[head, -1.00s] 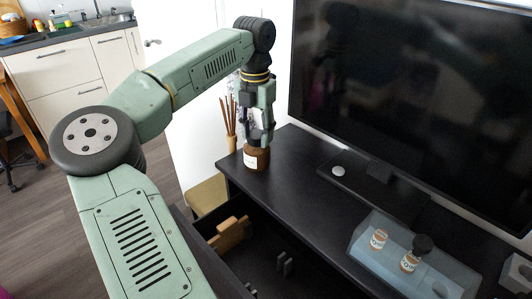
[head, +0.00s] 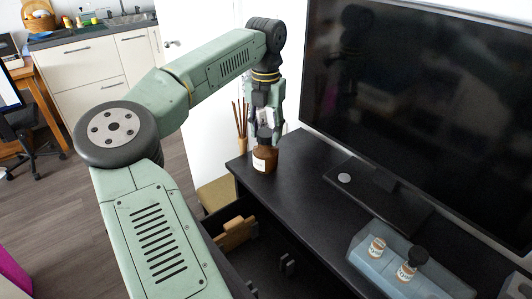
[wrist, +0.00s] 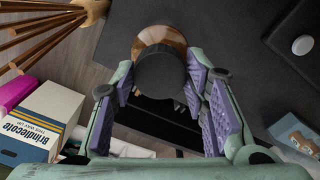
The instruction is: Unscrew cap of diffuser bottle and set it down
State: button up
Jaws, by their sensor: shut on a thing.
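The diffuser bottle (head: 265,160) is brown with a white label and stands upright near the desk's far left corner. My gripper (head: 265,136) points down directly over it. In the wrist view, the round dark cap (wrist: 160,72) sits between the fingertips of my gripper (wrist: 161,80), which is shut on it. The brown bottle top (wrist: 160,37) shows behind the cap. The cap hides much of the bottle, and I cannot tell whether a gap separates them.
A large monitor (head: 420,110) stands on the black desk (head: 310,185). A bluish tray (head: 365,262) with small labelled jars is at the front right. Reed sticks (head: 241,118) stand behind the bottle. An open drawer (head: 262,262) lies below.

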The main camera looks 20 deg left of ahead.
jog(key=shift+r+p, duration=0.55)
jog(key=shift+r, duration=0.4)
jog(key=shift+r, duration=0.1)
jog(key=shift+r, duration=1.95)
jog(key=shift+f, duration=0.1)
